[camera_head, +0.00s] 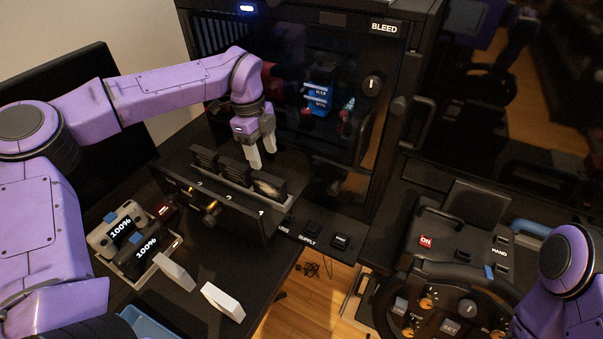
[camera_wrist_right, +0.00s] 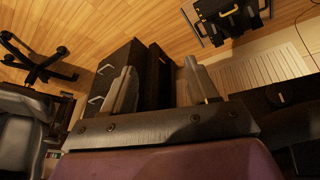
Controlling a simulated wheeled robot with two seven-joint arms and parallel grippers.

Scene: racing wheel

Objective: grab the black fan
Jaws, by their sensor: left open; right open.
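A dark rack (camera_head: 225,212) on the desk holds several upright black units. I take the black fan to be among them, but the dim picture does not show clearly which one. One black unit (camera_head: 204,160) stands at the left end, and another (camera_head: 270,187), with a pale rounded face, stands at the right end. My left gripper (camera_head: 262,156) is open and points down just above and behind the rack, near the right-hand units. Nothing shows between its fingers. My right gripper (camera_wrist_right: 161,82) is open and empty in the right wrist view, over the floor.
A dark cabinet (camera_head: 385,120) labelled BLEED stands close behind the rack. Two battery-like packs (camera_head: 122,228) marked 100% sit in a tray at the left. Two pale blocks (camera_head: 222,301) lie in front. A steering wheel (camera_head: 450,300) is at the right. An office chair (camera_wrist_right: 38,65) stands on the floor.

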